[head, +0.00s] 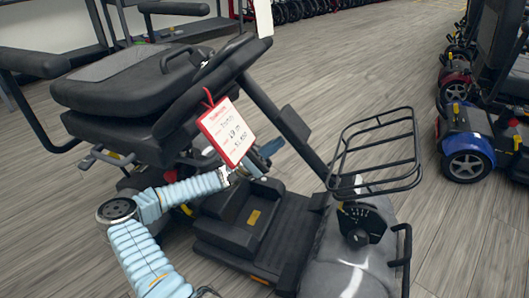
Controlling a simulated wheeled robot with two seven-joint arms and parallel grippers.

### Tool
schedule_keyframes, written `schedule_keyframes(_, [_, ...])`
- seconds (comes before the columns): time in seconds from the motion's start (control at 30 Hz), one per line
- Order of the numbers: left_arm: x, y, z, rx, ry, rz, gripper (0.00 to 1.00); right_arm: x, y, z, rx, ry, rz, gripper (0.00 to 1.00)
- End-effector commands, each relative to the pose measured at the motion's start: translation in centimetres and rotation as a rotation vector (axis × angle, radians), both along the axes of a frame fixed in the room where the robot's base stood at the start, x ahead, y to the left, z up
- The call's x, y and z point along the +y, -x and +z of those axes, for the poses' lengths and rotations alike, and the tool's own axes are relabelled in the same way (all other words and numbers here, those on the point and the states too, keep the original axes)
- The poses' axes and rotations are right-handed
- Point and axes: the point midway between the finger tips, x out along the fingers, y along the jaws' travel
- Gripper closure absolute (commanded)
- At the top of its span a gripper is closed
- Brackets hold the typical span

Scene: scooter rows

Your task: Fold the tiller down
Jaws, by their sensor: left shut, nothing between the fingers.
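The black scooter's tiller (279,104) slants up and left from the front of the scooter. Its upper end overlaps the black seat (125,88) in the head view; I cannot tell whether they touch. A dark disc with white marks (361,224) sits near the tiller's foot, above the grey front cover (345,278). My left gripper (262,158) is shut and empty beside the tiller, above the footboard (285,232), partly behind a white price tag with red edges (227,132). My right gripper is out of view.
A black wire basket (374,186) juts out right of the tiller's lower part. A blue scooter (468,138) and others stand at the right edge. Another seat armrest (35,62) is at the upper left. Wooden floor lies open between the rows.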

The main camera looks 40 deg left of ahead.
Motion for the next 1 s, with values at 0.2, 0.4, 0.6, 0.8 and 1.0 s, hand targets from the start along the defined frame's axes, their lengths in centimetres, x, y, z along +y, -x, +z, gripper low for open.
schedule_keyframes(0.2, [-0.4, -0.3, 0.5, 0.001, 0.0, 0.001, 1.0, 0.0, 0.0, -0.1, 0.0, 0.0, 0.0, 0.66])
schedule_keyframes(0.4, [-0.4, -0.3, 0.5, 0.001, 0.0, 0.001, 1.0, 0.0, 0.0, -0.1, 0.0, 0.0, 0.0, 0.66])
schedule_keyframes(0.6, [-0.8, -0.4, 1.6, 0.007, -0.02, 0.0, 1.0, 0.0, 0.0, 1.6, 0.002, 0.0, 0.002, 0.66])
schedule_keyframes(0.8, [-1.5, -0.6, 2.3, 0.015, -0.052, 0.0, 1.0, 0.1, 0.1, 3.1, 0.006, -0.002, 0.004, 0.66])
schedule_keyframes(1.0, [-1.5, -0.6, 2.1, 0.012, -0.054, -0.001, 1.0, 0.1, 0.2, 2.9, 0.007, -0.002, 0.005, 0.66])
